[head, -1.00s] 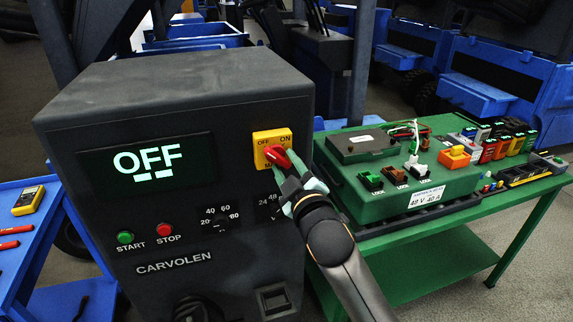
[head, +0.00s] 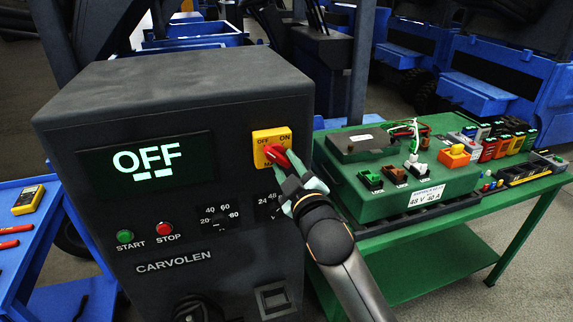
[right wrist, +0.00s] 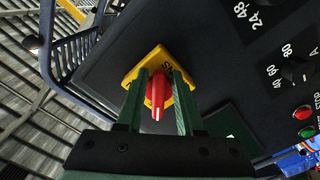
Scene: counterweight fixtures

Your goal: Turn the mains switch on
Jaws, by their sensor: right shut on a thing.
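The mains switch is a red rotary handle (head: 276,155) on a yellow plate (head: 271,136) at the upper right of the dark charger's front. The plate is marked OFF at left and ON at right. My right gripper (head: 290,178) is at the switch, shut on the red handle and partly hiding it. In the right wrist view the red handle (right wrist: 158,92) sits between the two green fingers, with the yellow plate (right wrist: 150,58) behind. The charger's display (head: 147,160) reads OFF. My left gripper is not in view.
The charger (head: 180,90) also carries green START (head: 125,237) and red STOP (head: 165,229) buttons and dials below the switch. A green table (head: 450,225) with a green battery box stands at right. A blue cart (head: 40,240) with a yellow meter is at left.

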